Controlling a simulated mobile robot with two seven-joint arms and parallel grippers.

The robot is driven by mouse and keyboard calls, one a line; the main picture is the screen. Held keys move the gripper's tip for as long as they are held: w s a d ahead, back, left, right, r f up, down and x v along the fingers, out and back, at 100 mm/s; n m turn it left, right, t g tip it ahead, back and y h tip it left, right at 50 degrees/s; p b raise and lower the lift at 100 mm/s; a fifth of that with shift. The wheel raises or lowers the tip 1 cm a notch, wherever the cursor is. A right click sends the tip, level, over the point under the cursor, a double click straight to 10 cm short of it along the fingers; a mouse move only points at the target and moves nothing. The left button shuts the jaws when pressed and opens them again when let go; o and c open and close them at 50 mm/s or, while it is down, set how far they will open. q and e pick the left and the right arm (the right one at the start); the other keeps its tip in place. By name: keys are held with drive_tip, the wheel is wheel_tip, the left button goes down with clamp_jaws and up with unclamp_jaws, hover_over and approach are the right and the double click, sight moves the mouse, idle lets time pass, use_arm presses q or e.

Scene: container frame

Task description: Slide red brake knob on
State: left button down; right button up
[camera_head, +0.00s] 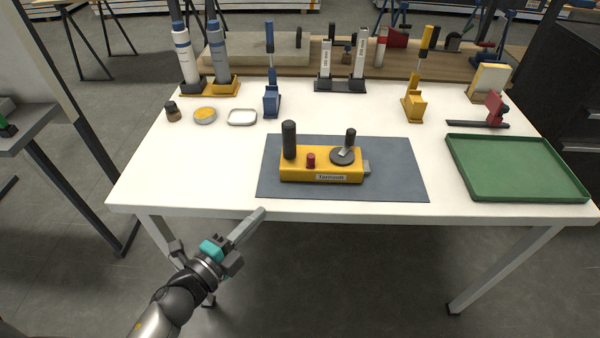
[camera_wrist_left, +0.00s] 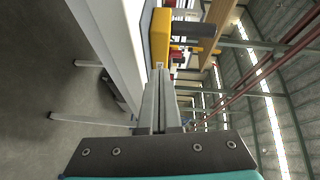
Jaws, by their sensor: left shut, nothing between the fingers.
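The red brake knob (camera_head: 311,160) sits on top of a yellow control box (camera_head: 322,177), between a tall black handle (camera_head: 289,140) and a grey disc with a small black handle (camera_head: 343,155). The box lies on a dark blue-grey mat (camera_head: 395,182). My left gripper (camera_head: 262,211) is shut and empty at the table's front edge, in front of and left of the box. In the left wrist view the shut fingers (camera_wrist_left: 158,82) point toward the yellow box (camera_wrist_left: 160,35). My right gripper is not in view.
A green tray (camera_head: 462,190) lies at the right of the white table (camera_head: 215,190). Bottles in a yellow holder (camera_head: 220,88), small dishes, blue and yellow tool stands and a red clamp (camera_head: 494,108) stand behind. The table left of the mat is clear.

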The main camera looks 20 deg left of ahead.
sight(300, 170)
use_arm(q)
drive_tip(key=r, duration=0.1)
drive_tip(key=r+m, duration=0.1)
drive_tip(key=r+m+h, duration=0.1)
drive_tip(key=shift+d+r+t, duration=0.15)
drive_tip(key=shift+d+t, duration=0.15)
drive_tip(key=shift+d, duration=0.1)
drive_tip(key=shift+w, duration=0.1)
drive_tip(key=x, duration=1.3)
drive_tip(key=shift+w+d+b, duration=0.2)
drive_tip(key=shift+w+b, duration=0.1)
drive_tip(key=shift+w, duration=0.05)
drive_tip(key=shift+w+a, duration=0.25)
drive_tip(key=shift+w, duration=0.65)
drive_tip(key=shift+s+a, duration=0.1)
